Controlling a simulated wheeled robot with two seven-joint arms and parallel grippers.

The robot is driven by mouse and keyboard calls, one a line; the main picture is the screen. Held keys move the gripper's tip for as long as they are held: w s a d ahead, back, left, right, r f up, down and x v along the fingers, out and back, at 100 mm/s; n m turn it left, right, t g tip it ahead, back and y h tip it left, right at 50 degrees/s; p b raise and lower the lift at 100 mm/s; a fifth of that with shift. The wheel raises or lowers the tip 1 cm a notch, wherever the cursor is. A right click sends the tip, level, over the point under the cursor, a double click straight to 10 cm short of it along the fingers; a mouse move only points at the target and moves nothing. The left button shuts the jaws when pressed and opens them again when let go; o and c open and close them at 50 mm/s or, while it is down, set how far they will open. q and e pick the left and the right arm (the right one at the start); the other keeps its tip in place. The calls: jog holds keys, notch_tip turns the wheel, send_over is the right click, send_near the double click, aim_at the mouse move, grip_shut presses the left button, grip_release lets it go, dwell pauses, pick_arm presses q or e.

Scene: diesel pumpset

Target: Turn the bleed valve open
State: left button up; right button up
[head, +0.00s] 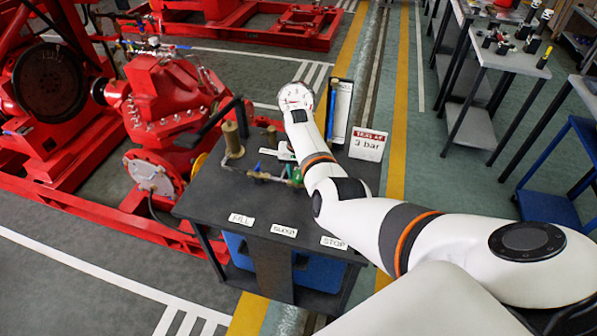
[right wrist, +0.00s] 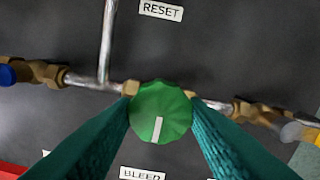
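The bleed valve's round green knob (right wrist: 160,110) sits on a thin pipe over the dark bench top, above the BLEED label (right wrist: 142,174) in the right wrist view. A white line on the knob points down toward that label. My right gripper (right wrist: 161,106) has one teal finger on each side of the knob, with no clear gap, and appears shut on it. In the head view a bit of green (head: 296,177) shows beside my right forearm, which hides most of the gripper. My left gripper is not in view.
A red pump (head: 165,100) stands close on the left. A grey side table (head: 505,55) is at upper right. A blue-handled fitting (right wrist: 7,75) lies left along the pipe.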

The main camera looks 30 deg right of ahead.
jog(key=shift+n, duration=0.4)
jog(key=shift+c, duration=0.2)
jog(key=n+p, duration=0.1)
jog(key=n, duration=0.2)
jog(key=shift+d+r, duration=0.1)
jog(key=n+p, duration=0.1)
jog(key=n, duration=0.1)
jog(key=shift+n, duration=0.4)
jog(key=n, duration=0.3)
jog(key=shift+n, duration=0.3)
jog(key=n, duration=0.6)
jog(key=shift+p, duration=0.3)
jog(key=n, duration=0.6)
jog(key=shift+w, duration=0.1)
jog(key=o, duration=1)
